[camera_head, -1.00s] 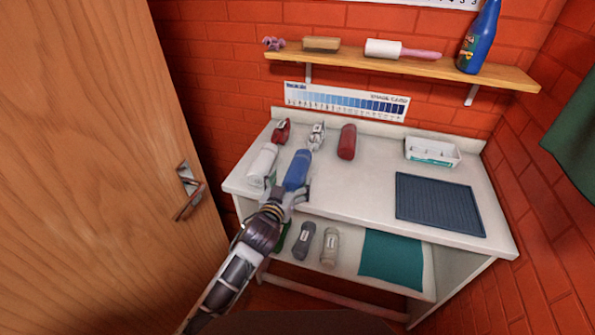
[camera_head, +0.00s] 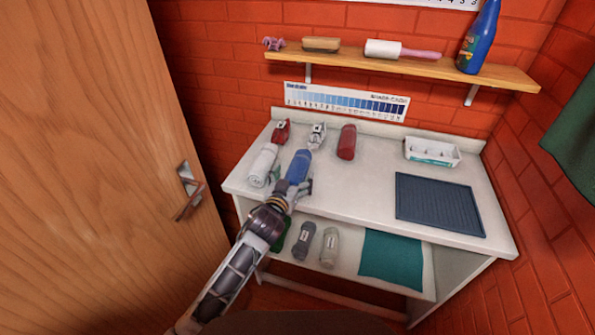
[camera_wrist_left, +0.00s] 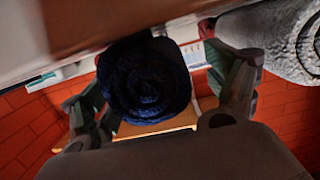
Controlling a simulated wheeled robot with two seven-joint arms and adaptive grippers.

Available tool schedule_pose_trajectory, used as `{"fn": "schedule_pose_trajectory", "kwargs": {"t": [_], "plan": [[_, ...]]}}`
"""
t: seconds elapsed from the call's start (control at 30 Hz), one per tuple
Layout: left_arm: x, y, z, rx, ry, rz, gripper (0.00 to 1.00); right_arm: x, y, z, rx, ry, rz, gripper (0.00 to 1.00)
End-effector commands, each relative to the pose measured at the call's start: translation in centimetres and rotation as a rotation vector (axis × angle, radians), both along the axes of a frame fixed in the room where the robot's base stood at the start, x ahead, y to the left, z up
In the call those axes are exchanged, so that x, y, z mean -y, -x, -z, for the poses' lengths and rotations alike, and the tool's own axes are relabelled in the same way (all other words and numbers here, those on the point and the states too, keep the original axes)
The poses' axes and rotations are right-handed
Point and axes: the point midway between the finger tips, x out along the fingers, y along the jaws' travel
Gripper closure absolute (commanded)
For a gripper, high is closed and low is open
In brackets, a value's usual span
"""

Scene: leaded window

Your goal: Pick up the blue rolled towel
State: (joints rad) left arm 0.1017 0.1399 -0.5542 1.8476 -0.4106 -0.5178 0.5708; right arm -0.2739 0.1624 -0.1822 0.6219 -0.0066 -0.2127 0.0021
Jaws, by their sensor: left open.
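The blue rolled towel (camera_head: 299,166) lies on the white counter, between the white rolled towel and the red rolled towel. My left gripper (camera_head: 291,186) is at its near end, and the fingers hide part of that end. In the left wrist view the towel's dark spiral end (camera_wrist_left: 146,82) sits between the two fingers of the open left gripper (camera_wrist_left: 160,100). A gap shows beside the right-hand finger; whether the left-hand finger touches the towel I cannot tell. My right gripper is not in view.
The white rolled towel (camera_head: 262,165) lies close on the left; it also shows in the left wrist view (camera_wrist_left: 280,42). The red rolled towel (camera_head: 347,142), white tray (camera_head: 432,151) and dark ribbed mat (camera_head: 438,204) lie right. Rolls lie on the lower shelf (camera_head: 345,270). A wooden door (camera_head: 110,150) stands left.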

Motion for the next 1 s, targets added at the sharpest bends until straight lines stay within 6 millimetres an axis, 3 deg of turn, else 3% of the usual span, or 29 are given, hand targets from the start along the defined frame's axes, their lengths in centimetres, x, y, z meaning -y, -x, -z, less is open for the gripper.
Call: {"fn": "schedule_pose_trajectory", "kwargs": {"t": [0.3,0.83,1.0], "plan": [[0.6,-2.1,0.3,0.000,-0.001,-0.001,0.13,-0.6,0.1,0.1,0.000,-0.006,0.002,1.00],[0.7,-2.3,0.4,0.000,0.000,0.000,0.13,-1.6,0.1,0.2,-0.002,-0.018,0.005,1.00],[0.7,-2.3,0.4,0.000,0.000,0.000,0.32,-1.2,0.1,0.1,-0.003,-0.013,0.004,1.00]]}}
